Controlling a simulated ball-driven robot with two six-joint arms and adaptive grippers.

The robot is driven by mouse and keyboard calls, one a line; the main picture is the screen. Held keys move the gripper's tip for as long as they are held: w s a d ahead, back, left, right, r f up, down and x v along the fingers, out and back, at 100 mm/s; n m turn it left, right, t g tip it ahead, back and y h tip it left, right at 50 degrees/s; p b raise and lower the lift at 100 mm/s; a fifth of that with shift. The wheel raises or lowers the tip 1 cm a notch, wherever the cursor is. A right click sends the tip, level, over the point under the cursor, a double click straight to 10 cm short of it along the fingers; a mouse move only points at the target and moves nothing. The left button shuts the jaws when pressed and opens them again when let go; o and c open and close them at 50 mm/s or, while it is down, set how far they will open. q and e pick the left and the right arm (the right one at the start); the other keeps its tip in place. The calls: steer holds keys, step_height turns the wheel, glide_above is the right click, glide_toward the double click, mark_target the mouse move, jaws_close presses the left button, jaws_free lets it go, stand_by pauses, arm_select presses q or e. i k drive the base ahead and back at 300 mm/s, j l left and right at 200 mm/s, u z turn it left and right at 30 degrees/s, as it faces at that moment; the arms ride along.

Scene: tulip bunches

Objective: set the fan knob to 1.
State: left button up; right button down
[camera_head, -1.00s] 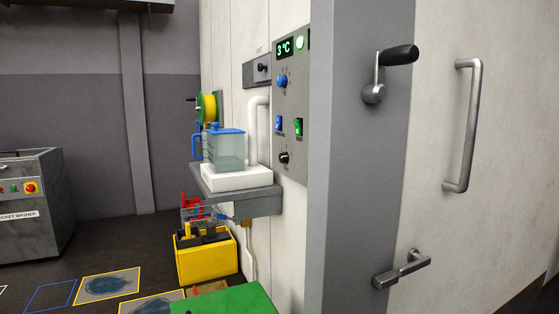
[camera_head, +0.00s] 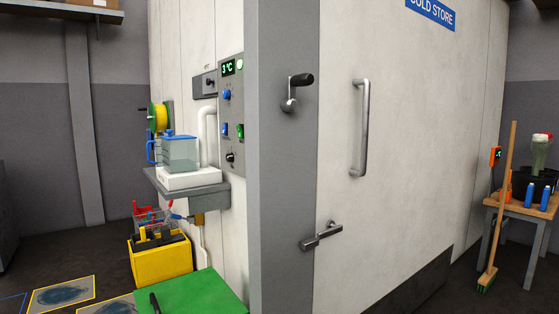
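A grey control panel (camera_head: 231,174) is on the white wall left of the cold store door. It has a green display reading 3 °C (camera_head: 228,68), a round green light (camera_head: 240,64), a blue knob (camera_head: 227,95), a blue switch (camera_head: 225,130), a green switch (camera_head: 240,131) and a black knob (camera_head: 231,157) low down. The panel is seen at a steep angle, and I cannot read the knob markings or tell which knob is the fan's. A small grey box with a black knob (camera_head: 209,82) is left of the panel. Neither gripper is in view.
A yellow crate (camera_head: 163,264) and green surface (camera_head: 190,293) are below. A broom (camera_head: 498,210) and small table (camera_head: 520,212) stand right.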

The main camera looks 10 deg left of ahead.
mark_target(229, 158)
steer(key=i+j+z, duration=0.15)
steer(key=j+z, duration=0.25)
steer(key=i+j+z, duration=0.1)
steer(key=j+z, duration=0.15)
steer(key=z, duration=0.2)
steer(key=j+z, duration=0.4)
steer(key=l, duration=0.05)
